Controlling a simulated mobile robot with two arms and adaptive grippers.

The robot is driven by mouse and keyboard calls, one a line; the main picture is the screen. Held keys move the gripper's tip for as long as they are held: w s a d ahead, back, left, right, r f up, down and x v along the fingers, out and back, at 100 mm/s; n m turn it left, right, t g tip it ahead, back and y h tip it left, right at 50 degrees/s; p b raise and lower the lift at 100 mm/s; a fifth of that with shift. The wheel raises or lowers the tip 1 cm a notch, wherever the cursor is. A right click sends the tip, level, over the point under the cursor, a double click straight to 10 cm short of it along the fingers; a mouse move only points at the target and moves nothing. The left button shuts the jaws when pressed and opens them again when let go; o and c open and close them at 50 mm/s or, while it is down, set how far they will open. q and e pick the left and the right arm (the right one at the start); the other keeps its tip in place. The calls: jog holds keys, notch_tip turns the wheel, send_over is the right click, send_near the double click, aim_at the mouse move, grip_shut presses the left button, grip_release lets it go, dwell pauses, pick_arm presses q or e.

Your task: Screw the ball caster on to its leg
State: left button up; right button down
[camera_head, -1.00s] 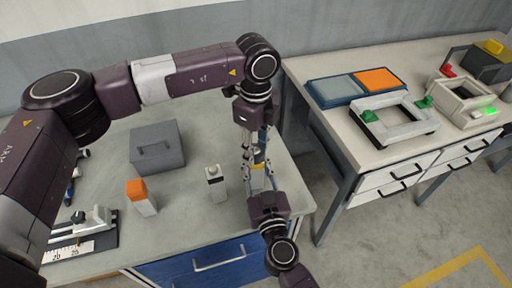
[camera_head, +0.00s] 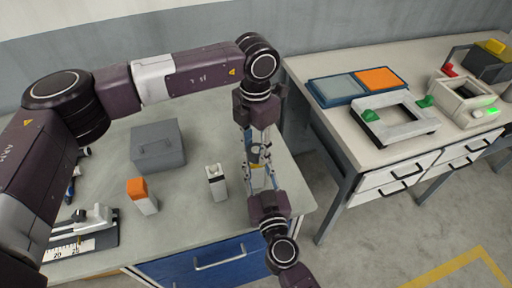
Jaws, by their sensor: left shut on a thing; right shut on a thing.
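My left gripper (camera_head: 257,142) points down and is shut on a small dark piece with some yellow (camera_head: 258,156), apparently the ball caster. My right gripper (camera_head: 262,170) comes up from below and faces it, shut on what seems to be the leg. The two pieces are in line between the fingertips, above the front right part of the left table. Fingers hide much of both, so I cannot tell where the caster ends and the leg begins, or how tightly they meet.
A slide device with a scale (camera_head: 85,235) lies at front left. The right table (camera_head: 345,135) carries trays and a frame.

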pick_arm(q)
jog(key=m, duration=0.3)
jog(key=shift+m, duration=0.4)
jog(key=m, duration=0.5)
jog(key=shift+w, duration=0.1)
jog(key=m, duration=0.7)
jog(key=shift+w, duration=0.1)
jog(key=m, duration=1)
jog(key=shift+m, duration=0.4)
jog(key=m, duration=0.4)
jog(key=shift+d+m, duration=0.1)
jog(key=shift+m, duration=0.3)
jog(key=o, duration=1.2)
jog(key=shift+f, duration=0.1)
jog(key=shift+o, duration=0.2)
